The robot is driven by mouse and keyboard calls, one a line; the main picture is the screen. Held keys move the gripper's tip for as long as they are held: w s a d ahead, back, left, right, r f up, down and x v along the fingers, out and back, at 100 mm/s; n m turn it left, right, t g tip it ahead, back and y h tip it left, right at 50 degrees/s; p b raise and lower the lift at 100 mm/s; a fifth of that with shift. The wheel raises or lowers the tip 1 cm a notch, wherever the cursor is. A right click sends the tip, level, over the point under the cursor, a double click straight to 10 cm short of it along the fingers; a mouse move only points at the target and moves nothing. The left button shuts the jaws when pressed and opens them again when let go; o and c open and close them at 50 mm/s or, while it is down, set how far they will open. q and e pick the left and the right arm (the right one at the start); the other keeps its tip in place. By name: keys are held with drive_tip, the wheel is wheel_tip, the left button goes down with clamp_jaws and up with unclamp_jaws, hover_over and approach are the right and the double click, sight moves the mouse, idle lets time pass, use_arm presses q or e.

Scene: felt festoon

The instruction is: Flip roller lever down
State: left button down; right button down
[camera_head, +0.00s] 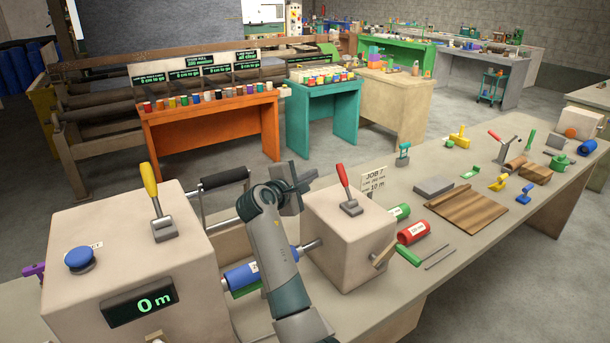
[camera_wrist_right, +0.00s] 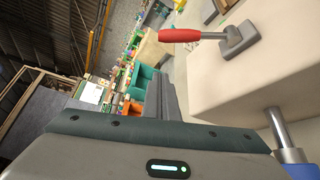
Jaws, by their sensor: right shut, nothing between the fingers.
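A lever with a red handle (camera_head: 343,176) stands up, leaning slightly left, from a grey base on top of the right beige box (camera_head: 345,250). In the right wrist view the red handle (camera_wrist_right: 181,35) and the beige box (camera_wrist_right: 240,80) show at upper right. A lever with a yellow handle (camera_head: 150,182) stands up on the left beige box (camera_head: 195,265). My right gripper (camera_head: 292,184) is shut and empty, left of the red lever and apart from it, near the right box's far left corner. My left gripper is not in view.
A blue roller (camera_head: 247,276) on a metal shaft lies between the boxes, partly behind my right arm. A black bar (camera_head: 224,178) stands behind it. The left box carries a blue button (camera_head: 79,259) and a display (camera_head: 140,302) reading 0 m. Tools lie on the bench at right.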

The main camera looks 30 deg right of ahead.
sight(345, 183)
drive_tip(key=p+x, duration=0.2)
drive_tip(key=x, duration=0.3)
drive_tip(key=shift+w+d+r, duration=0.1)
drive_tip(key=shift+w+d, duration=0.1)
drive_tip(key=shift+d, duration=0.1)
drive_tip(key=s+p, duration=0.1)
drive_tip(key=s+r+p, duration=0.1)
drive_tip(key=s+p, duration=0.1)
drive_tip(key=shift+s+d+r, duration=0.15)
drive_tip(key=shift+s+d, duration=0.15)
drive_tip(key=shift+d, duration=0.1)
